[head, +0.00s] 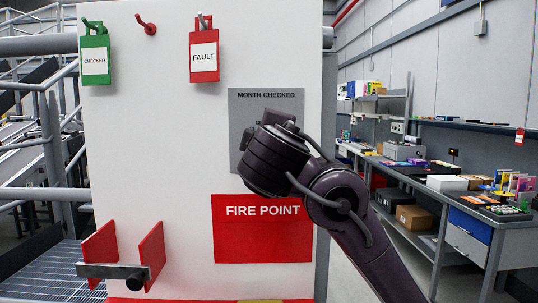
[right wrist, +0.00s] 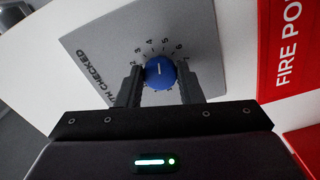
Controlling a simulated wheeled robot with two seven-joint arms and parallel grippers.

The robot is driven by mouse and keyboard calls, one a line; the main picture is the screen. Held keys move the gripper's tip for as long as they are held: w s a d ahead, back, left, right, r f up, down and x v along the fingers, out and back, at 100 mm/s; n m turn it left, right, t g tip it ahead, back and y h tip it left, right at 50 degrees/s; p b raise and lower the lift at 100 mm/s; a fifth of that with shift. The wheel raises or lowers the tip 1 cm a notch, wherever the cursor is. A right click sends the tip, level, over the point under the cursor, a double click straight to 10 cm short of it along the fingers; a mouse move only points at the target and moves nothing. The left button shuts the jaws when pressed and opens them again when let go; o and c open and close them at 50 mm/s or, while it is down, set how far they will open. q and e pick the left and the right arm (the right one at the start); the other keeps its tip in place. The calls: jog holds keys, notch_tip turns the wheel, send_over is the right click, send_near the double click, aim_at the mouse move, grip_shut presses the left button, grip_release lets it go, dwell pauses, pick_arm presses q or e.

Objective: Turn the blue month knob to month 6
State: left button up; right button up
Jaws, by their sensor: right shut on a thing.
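The blue month knob (right wrist: 160,79) sits on the grey month plate (right wrist: 95,38), with printed numbers around it. Its white mark points up in the right wrist view, roughly between 4 and 5; the exact setting is hard to tell. My right gripper (right wrist: 161,70) is shut on the knob, one dark finger on each side. In the head view the MONTH CHECKED plate (head: 255,105) is on the white board, and my right arm hides the knob and the fingers. My left gripper is not in view.
A green CHECKED tag (head: 95,66) and a red FAULT tag (head: 204,57) hang on hooks on the white board (head: 150,150). A red FIRE POINT sign (head: 262,245) is below the plate. A red bracket (head: 100,242) is lower left. A cluttered workbench (head: 470,200) stands at right.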

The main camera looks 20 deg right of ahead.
pick_arm(q)
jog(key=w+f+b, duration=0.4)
jog(key=b, duration=0.2)
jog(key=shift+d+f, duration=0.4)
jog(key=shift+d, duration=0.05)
pick_arm(e)
jog(key=shift+m, duration=4.4)
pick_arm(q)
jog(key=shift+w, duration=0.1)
pick_arm(e)
jog(key=o, duration=1)
jog(key=shift+f, duration=0.1)
jog(key=shift+c, duration=0.2)
